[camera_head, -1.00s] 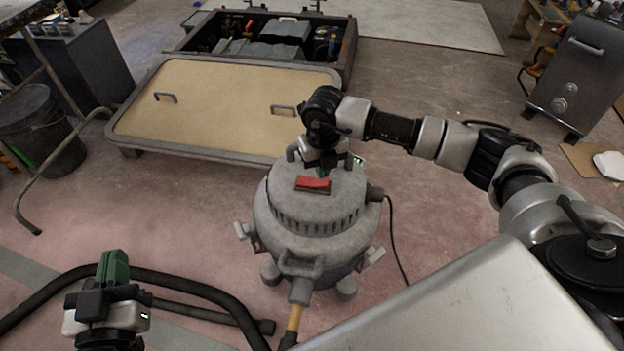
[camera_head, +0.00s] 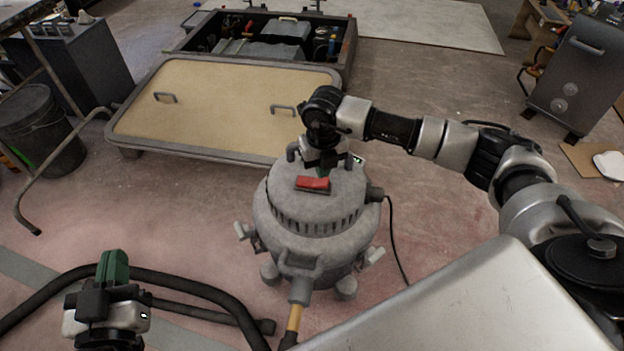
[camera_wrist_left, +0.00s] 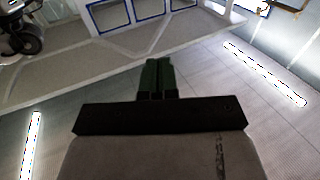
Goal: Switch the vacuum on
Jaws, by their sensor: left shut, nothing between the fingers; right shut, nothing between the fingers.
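The grey vacuum (camera_head: 300,235) stands upright on the floor in the middle of the head view. A red rocker switch (camera_head: 312,183) sits on top of its lid. My right gripper (camera_head: 324,170) points down at the lid just behind the switch. It is shut and empty; its fingertips are partly hidden, and I cannot tell whether they touch the switch. My left gripper (camera_head: 113,264) is shut and empty at the lower left, well away from the vacuum. Its closed green fingers also show in the left wrist view (camera_wrist_left: 157,78).
A black hose (camera_head: 190,285) lies on the floor to the left, and a cord (camera_head: 393,240) runs down on the right. A tan hatch panel (camera_head: 215,105) lies behind the vacuum. A black bucket (camera_head: 42,130) stands at the left. Open floor lies right of the vacuum.

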